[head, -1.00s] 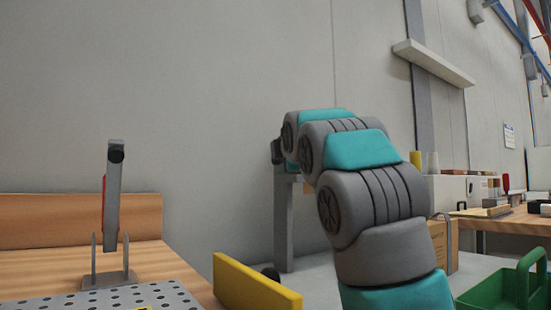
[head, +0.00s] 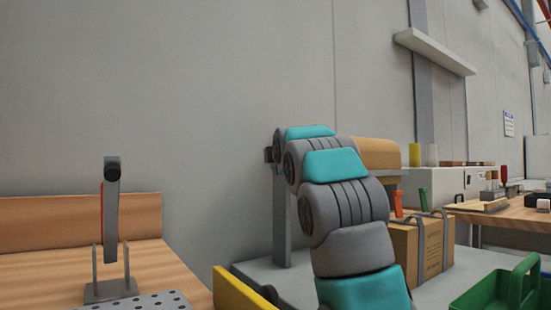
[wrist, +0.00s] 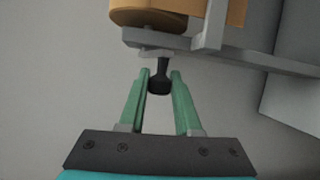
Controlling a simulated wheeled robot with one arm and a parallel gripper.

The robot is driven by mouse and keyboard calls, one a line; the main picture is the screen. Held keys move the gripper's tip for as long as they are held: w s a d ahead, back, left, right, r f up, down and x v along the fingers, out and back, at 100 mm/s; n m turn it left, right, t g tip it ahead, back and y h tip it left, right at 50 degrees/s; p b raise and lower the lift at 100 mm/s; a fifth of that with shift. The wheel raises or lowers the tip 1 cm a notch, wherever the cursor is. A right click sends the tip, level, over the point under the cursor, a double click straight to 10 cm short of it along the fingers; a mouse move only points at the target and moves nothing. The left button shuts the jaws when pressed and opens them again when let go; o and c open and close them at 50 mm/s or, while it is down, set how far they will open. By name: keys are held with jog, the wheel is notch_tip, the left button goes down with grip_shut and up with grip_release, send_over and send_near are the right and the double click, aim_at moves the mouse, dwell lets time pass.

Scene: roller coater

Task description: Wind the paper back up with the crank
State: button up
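The paper roll (head: 377,152) is a brown cylinder on a grey stand, partly behind my arm in the head view. Its underside also shows at the top of the wrist view (wrist: 178,17). The black crank handle (wrist: 158,81) sticks out below the grey bar in the wrist view. My gripper (wrist: 160,76) has two green fingers, one on each side of the handle. In the head view my arm hides the crank and my gripper.
A cardboard box (head: 420,249) stands right of my arm, with a green crate (head: 490,297) in front. A yellow bar (head: 240,290) lies at the right edge of the wooden bench (head: 165,262). A grey upright lever (head: 112,215) stands on that bench. Another table (head: 505,221) is at the right.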

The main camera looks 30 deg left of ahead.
grip_shut()
jog(key=shift+d+r+g+p, duration=0.1)
jog(key=shift+r+g+p, duration=0.35)
jog(key=shift+p, duration=0.65)
jog(key=r+h+p, duration=0.1)
jog(key=p, duration=0.3)
jog(key=shift+d+r+n+g+h, duration=0.1)
jog(key=shift+r+n+g+h, duration=0.05)
jog(key=shift+n+g+h, duration=0.2)
jog(key=p, duration=0.2)
jog(key=g+h+p, duration=0.1)
jog(key=p, duration=0.2)
jog(key=shift+s+r+n, duration=0.15)
jog(key=shift+r+n, duration=0.15)
jog(key=shift+n, duration=0.05)
jog(key=shift+f+p, duration=0.1)
jog(key=shift+p, duration=0.45)
jog(key=shift+f, duration=0.1)
jog(key=o, duration=0.6)
grip_release()
jog(key=shift+f+g+h, duration=0.1)
jog(key=shift+g+h, duration=0.15)
jog(key=shift+g, duration=0.05)
jog(key=shift+c, duration=0.2)
